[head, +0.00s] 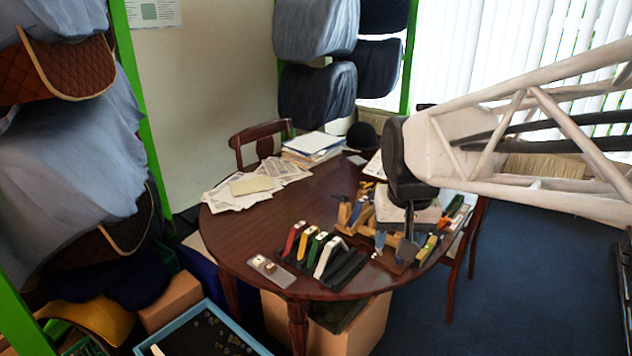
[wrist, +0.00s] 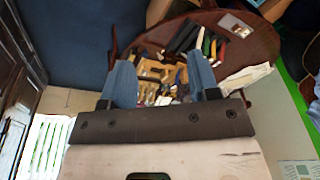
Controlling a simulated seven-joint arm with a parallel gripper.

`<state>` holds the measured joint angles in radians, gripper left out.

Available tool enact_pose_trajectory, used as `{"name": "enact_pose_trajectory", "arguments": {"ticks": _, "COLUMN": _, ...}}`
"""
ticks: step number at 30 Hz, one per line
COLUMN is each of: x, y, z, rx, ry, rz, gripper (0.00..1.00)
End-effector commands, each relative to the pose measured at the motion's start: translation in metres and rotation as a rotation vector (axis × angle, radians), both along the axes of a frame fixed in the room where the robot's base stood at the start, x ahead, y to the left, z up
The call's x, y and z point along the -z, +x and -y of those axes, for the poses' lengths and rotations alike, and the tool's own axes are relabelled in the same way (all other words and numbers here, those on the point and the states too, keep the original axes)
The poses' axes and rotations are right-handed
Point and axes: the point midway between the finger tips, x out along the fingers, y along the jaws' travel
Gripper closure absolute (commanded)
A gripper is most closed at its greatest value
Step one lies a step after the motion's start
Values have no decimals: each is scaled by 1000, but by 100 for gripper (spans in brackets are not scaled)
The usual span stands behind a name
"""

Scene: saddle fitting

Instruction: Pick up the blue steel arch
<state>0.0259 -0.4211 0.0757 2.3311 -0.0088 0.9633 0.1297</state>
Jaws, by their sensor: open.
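My gripper (head: 393,248) is open above the near right part of the round table, over the crowded tools. In the wrist view its two blue-grey fingers (wrist: 161,75) stand wide apart, with nothing clearly held between them. A small blue piece (head: 360,211) shows at the wooden stand (head: 344,214), just left of my gripper. It may be the blue steel arch, but it is too small to be sure. In the wrist view the wooden stand (wrist: 152,67) lies between the fingers, and small bluish parts show near the right finger.
Papers (head: 245,188) cover the back left. The table's left middle is clear.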

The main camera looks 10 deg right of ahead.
Motion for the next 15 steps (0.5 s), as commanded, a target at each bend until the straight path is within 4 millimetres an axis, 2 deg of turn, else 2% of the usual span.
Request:
{"name": "enact_pose_trajectory", "arguments": {"ticks": 1, "x": -2, "y": 13, "z": 1, "rx": 11, "ry": 2, "rz": -6, "gripper": 45}}
{"name": "enact_pose_trajectory", "arguments": {"ticks": 15, "x": -16, "y": 127, "z": 12, "rx": 123, "ry": 21, "rz": -39, "gripper": 45}}
